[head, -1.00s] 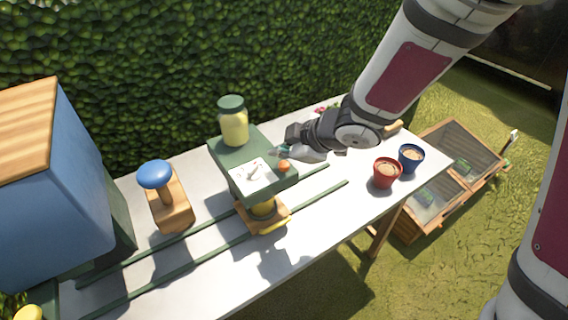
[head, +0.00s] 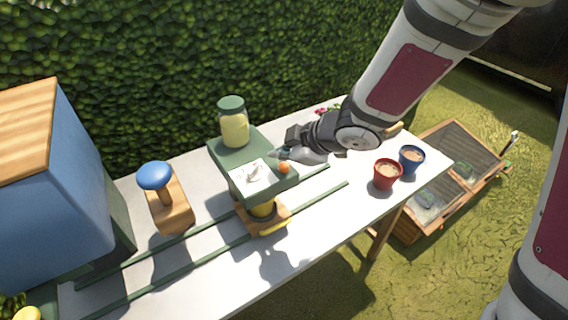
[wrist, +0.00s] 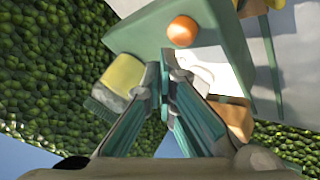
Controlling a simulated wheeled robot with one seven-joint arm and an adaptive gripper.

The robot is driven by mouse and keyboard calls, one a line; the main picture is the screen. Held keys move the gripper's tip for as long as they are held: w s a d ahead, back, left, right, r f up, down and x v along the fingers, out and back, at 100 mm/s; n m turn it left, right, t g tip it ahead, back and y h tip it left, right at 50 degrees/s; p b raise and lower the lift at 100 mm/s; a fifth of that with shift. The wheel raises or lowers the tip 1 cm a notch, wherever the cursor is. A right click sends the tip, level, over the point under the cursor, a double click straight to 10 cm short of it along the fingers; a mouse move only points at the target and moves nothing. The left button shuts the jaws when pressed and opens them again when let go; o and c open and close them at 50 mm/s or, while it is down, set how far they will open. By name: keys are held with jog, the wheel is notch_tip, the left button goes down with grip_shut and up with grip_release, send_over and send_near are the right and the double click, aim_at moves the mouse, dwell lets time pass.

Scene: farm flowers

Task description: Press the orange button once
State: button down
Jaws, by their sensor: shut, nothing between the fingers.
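The orange button (head: 284,168) is a small round knob on the right side of the green machine (head: 240,150), beside a white dial plate (head: 252,174). In the wrist view the orange button (wrist: 183,31) shows near the top, just beyond the fingertips. My gripper (head: 274,154) is shut and empty, with its tips beside the machine, close to the button on its far side. In the wrist view my gripper (wrist: 167,58) has its teal fingertips together; a gap to the button shows there. I cannot tell the exact distance in depth.
A yellow jar (head: 234,124) with a green lid stands on the machine. A blue-topped wooden stamp (head: 155,176) is to the left on the white table (head: 240,285). A red pot (head: 386,175) and a blue pot (head: 411,158) stand at the right. A hedge is behind.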

aim_at(282, 167)
jog(key=shift+f, duration=0.2)
dwell(0.4)
jog(key=shift+f+b, duration=0.25)
jog(key=shift+b, duration=0.15)
jog(key=shift+f+b, duration=0.55)
jog(key=shift+f, duration=0.05)
dwell(0.9)
jog(key=shift+r, duration=0.1)
dwell(0.3)
jog(key=shift+r+p, duration=0.95)
jog(key=shift+p, duration=0.3)
notch_tip(282, 167, up, 3)
jog(key=p, duration=0.3)
jog(key=shift+s+f, duration=0.1)
jog(key=shift+f, duration=0.05)
jog(key=shift+r+p, duration=1.15)
jog(key=shift+p, duration=0.2)
